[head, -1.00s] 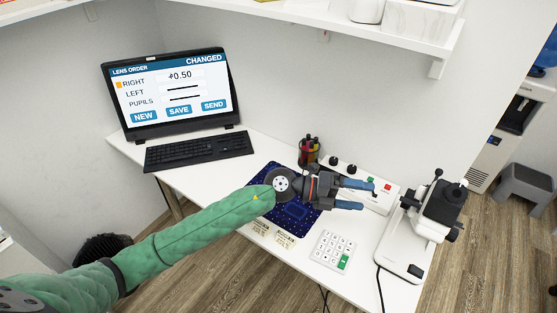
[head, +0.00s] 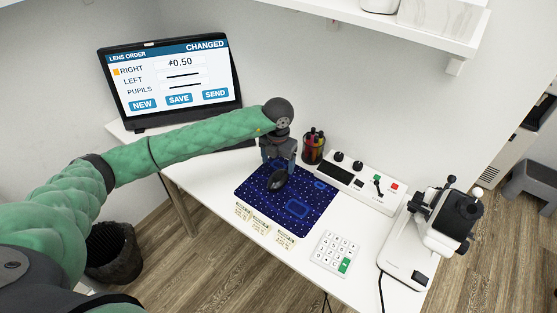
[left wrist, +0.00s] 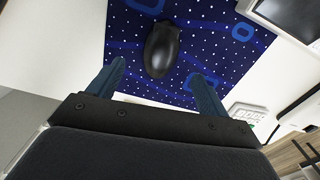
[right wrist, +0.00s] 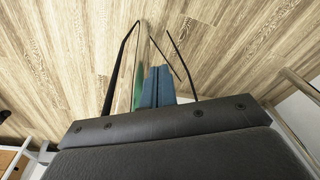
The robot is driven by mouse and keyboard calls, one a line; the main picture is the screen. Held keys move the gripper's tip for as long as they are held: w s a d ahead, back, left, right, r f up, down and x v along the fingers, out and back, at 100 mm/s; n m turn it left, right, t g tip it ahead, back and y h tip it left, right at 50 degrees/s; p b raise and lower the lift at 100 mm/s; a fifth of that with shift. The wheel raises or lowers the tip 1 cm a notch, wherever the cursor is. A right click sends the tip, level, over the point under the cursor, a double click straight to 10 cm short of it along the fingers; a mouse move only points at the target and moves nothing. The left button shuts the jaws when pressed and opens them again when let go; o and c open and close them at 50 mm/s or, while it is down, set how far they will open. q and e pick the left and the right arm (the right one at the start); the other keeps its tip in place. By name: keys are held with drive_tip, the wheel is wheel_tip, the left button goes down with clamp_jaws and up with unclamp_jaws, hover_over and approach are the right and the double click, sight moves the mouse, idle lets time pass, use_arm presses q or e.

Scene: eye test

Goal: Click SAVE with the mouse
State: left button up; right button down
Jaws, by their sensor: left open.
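The black mouse (head: 277,180) lies on the blue starry mat (head: 300,207). My left gripper (head: 280,170) points down over the mouse in the head view, open. In the left wrist view its two blue fingers stand apart, and the mouse (left wrist: 161,50) shows ahead between their tips. The monitor (head: 170,85) shows LENS ORDER, CHANGED and RIGHT +0.50, with a SAVE button (head: 179,99) between NEW and SEND. I see no pointer on the screen. My right gripper (right wrist: 158,70) shows only in the right wrist view, its fingers together and empty.
A pen cup (head: 313,149) and a control box (head: 362,182) stand behind the mat. Paper labels (head: 262,227) lie along its front edge. A keypad (head: 336,254) and a white-and-black instrument (head: 445,220) are to the right. My left arm mostly hides the keyboard.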

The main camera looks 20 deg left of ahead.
sight(278, 177)
use_arm(q)
drive_tip(key=shift+f, duration=0.3)
wheel_tip(278, 177, down, 5)
drive_tip(key=shift+f+p, duration=0.1)
drive_tip(key=shift+p, duration=1.05)
drive_tip(key=shift+f, duration=0.95)
use_arm(e)
drive_tip(key=s+d+f, duration=0.1)
drive_tip(key=s+f, duration=0.2)
drive_tip(key=f, duration=0.6)
drive_tip(key=shift+d+f, duration=0.25)
drive_tip(key=shift+d, duration=0.1)
use_arm(q)
drive_tip(key=shift+c, duration=0.2)
drive_tip(key=c, duration=1)
